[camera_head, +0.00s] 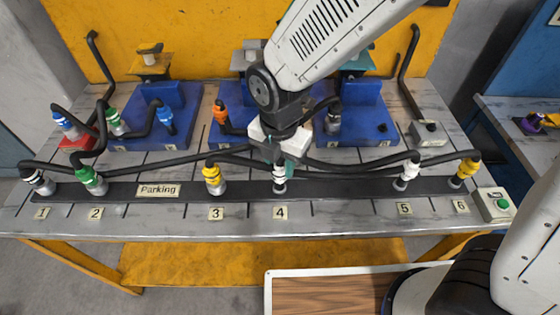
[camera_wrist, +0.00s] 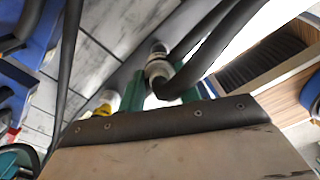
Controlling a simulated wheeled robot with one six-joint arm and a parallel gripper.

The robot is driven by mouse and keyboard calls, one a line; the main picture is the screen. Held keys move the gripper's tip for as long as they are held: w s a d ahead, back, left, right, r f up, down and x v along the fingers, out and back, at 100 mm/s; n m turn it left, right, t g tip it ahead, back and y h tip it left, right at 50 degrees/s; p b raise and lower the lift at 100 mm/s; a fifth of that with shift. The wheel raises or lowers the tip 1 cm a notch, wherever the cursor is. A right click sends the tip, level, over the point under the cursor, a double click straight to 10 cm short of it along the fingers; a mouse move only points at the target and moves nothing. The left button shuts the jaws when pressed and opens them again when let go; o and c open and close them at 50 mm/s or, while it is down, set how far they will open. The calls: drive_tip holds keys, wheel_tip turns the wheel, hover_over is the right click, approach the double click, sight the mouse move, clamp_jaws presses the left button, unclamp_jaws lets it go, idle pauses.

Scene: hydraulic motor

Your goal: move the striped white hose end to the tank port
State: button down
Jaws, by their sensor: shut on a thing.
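A white hose end with dark bands (camera_head: 280,184) stands upright on the parking rail (camera_head: 130,188) at label 4. My gripper (camera_head: 281,166) is directly over it, shut on it. In the wrist view the hose end (camera_wrist: 157,66) sits between the green fingers of my gripper (camera_wrist: 163,90), with its black hose bending away. Other white ends are at 1 (camera_head: 40,181), with dark bands, and at 5 (camera_head: 406,176), which looks plain. The port labels are too small to read, so I cannot tell which port is the tank.
A green hose end (camera_head: 92,181) and yellow ends (camera_head: 214,180) (camera_head: 463,174) stand on the rail. Blue blocks (camera_head: 190,100) with plugged hoses are behind. A small grey box (camera_head: 430,133) and a green-button box (camera_head: 494,205) are at right. Black hoses cross behind the rail.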

drive_tip(key=shift+r, duration=0.35)
drive_tip(key=shift+r, duration=0.1)
drive_tip(key=shift+r, duration=1.35)
drive_tip(key=c, duration=1.8)
unclamp_jaws()
clamp_jaws()
wheel_tip(320, 180, up, 9)
drive_tip(key=shift+f, duration=0.15)
